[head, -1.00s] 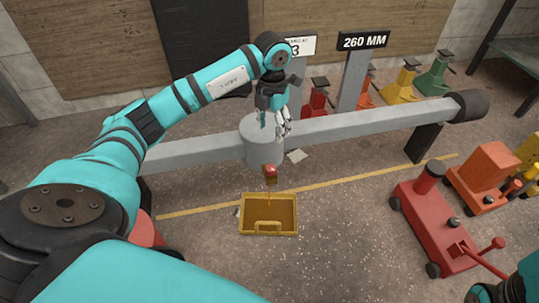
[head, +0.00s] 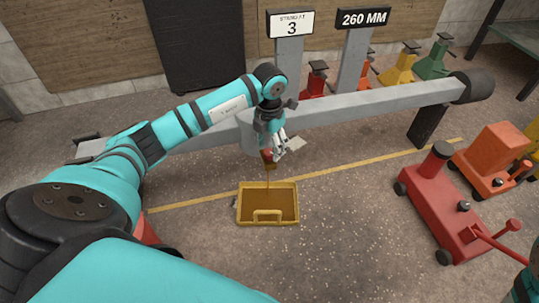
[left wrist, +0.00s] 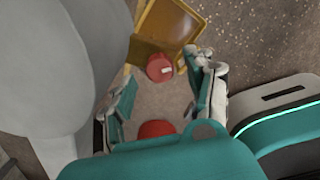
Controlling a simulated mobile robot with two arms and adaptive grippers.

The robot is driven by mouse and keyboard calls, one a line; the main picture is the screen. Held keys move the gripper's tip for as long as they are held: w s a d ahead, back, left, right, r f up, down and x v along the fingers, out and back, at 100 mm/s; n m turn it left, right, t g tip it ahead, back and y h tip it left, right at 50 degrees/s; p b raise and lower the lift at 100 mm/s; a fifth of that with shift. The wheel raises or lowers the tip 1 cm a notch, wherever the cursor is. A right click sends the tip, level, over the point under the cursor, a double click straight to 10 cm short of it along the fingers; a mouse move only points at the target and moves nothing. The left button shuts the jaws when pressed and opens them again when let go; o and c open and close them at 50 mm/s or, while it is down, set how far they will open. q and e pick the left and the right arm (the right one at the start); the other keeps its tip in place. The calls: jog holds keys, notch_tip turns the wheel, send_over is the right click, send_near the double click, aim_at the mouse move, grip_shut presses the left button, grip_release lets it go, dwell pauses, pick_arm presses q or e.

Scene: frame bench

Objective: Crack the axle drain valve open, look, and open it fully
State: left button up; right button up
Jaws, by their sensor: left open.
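The grey axle (head: 375,107) runs across the head view, with its round housing in the middle. The drain valve's small red part (head: 267,156) is at the housing's lower side, partly hidden by my left gripper (head: 275,150). A thin brownish stream (head: 268,179) falls from it into the yellow drain tray (head: 297,205). In the left wrist view, my left gripper (left wrist: 162,92) is open. A red knob (left wrist: 159,68) shows between and beyond its fingers, and another red piece (left wrist: 156,129) is nearer. Contact is not visible. My right gripper is out of view.
A red trolley jack (head: 440,195) stands on the floor at right, with an orange one (head: 492,165) behind it. Several coloured stands are at the back. Signs read "3" (head: 292,25) and "260 MM" (head: 364,18).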

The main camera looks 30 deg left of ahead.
pick_arm(q)
notch_tip(320, 180, down, 2)
jog(key=shift+f+b, duration=0.1)
jog(key=shift+b, duration=0.2)
grip_shut()
